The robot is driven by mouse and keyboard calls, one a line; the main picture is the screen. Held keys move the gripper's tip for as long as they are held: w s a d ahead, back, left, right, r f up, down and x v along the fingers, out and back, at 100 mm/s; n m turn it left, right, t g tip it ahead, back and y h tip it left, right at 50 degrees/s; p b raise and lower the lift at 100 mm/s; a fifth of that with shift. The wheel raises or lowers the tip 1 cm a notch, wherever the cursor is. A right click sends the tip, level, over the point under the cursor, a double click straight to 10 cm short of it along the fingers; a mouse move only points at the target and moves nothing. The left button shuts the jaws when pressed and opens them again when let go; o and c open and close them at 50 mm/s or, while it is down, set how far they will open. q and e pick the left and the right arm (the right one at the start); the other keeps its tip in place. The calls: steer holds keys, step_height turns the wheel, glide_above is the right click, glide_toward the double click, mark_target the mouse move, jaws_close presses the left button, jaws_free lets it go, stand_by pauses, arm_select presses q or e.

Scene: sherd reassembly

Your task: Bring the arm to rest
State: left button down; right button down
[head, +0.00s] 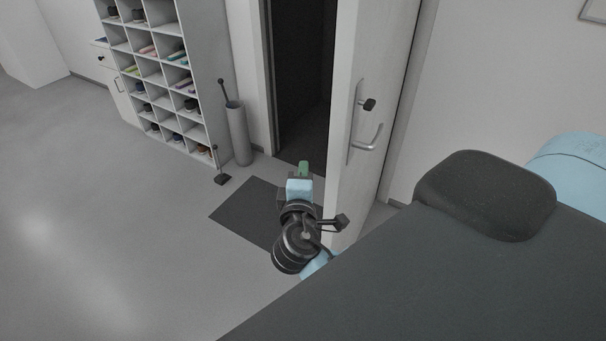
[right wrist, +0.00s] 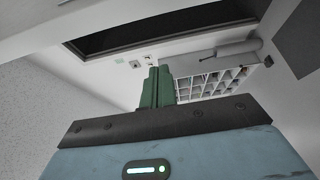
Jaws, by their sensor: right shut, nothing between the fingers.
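My right gripper (head: 304,168) is in the middle of the head view, at the end of my pale blue and black arm. Its green fingers are together and hold nothing. They also show closed in the right wrist view (right wrist: 157,87), with only the room behind them. In the head view the gripper appears in front of the doorway, just left of the open door's edge. I cannot tell how far it is from the door. My left gripper is in neither view.
A white door (head: 378,85) with a lever handle (head: 368,138) stands open beside a dark doorway (head: 300,80). A dark mat (head: 240,208) lies on the floor. A cubby shelf (head: 212,70) and grey cylinder (head: 238,135) stand left. The left floor is clear.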

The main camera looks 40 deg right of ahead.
stand_by(0.5)
steer(key=s+a+f+g+y, duration=0.1)
steer(key=s+a+f+y, duration=0.15)
steer(key=f, duration=0.45)
steer(key=s+a+f+y, duration=0.2)
steer(key=s+f+y, duration=0.15)
steer(key=f, duration=0.35)
steer(key=s+a+f+g+y, duration=0.1)
steer(key=s+a+f+y, duration=0.15)
steer(key=f, duration=0.35)
steer(key=s+a+f+m+g+y, duration=0.1)
steer(key=s+a+f+m+y, duration=0.1)
steer(key=s+f+m, duration=0.2)
steer(key=s+a+f+m+y, duration=0.3)
steer(key=s+f, duration=0.1)
steer(key=s, duration=0.6)
steer(key=shift+a+f+m+g, duration=0.2)
steer(key=shift+f+m+g, duration=0.2)
steer(key=shift+s, duration=0.1)
